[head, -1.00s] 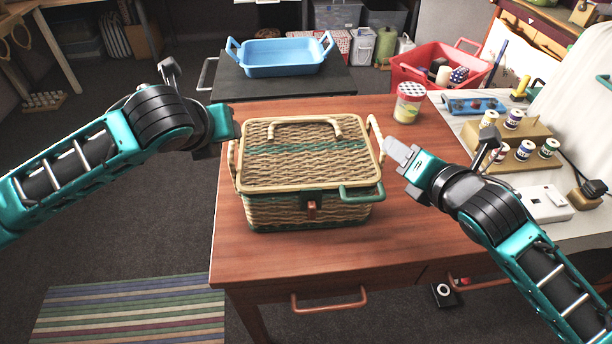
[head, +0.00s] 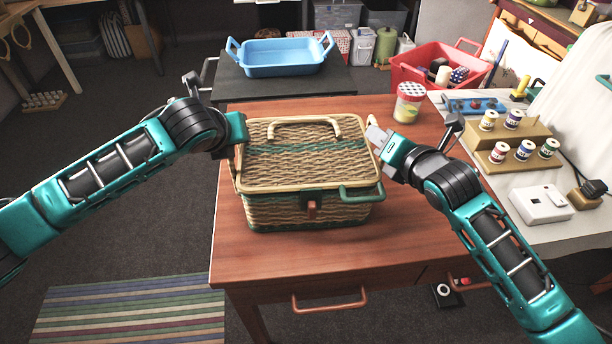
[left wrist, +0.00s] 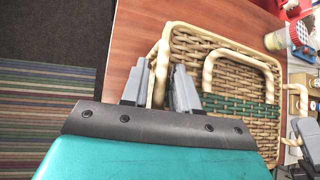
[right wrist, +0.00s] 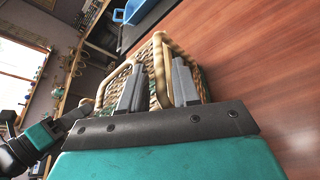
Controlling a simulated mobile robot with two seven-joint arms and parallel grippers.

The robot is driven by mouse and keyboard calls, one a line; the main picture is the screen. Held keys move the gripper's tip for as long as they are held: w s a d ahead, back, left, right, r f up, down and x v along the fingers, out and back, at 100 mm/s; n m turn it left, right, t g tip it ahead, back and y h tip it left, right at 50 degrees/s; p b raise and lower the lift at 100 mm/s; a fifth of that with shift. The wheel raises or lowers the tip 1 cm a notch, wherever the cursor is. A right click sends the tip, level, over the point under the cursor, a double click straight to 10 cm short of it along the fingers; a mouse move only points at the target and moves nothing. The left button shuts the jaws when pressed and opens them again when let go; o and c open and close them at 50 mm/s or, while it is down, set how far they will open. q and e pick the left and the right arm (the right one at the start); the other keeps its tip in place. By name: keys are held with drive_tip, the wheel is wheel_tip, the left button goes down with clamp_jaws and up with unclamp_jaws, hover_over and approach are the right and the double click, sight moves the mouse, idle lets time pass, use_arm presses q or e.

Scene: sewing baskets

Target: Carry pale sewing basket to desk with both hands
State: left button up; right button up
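The pale woven sewing basket (head: 305,170) sits closed on the reddish wooden table (head: 290,262). It has a cream rim, a green band and side handles. My left gripper (head: 238,135) is at its left side. In the left wrist view, its open fingers (left wrist: 160,88) stand on either side of the cream side handle (left wrist: 158,70), with gaps showing. My right gripper (head: 378,136) is at the right side. In the right wrist view, its fingers (right wrist: 158,88) are apart, with the other side handle (right wrist: 160,65) between them.
A blue tray (head: 282,58) stands on a dark-topped surface (head: 225,84) behind the table. A jar (head: 409,104), a red crate (head: 450,62) and thread spools on a wooden stand (head: 510,140) are at the right.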

use_arm(q)
clamp_jaws()
use_arm(e)
clamp_jaws()
idle(0.6)
use_arm(q)
drive_tip(key=shift+w+r, duration=0.1)
drive_tip(key=shift+r, duration=0.15)
use_arm(e)
drive_tip(key=shift+r, duration=0.2)
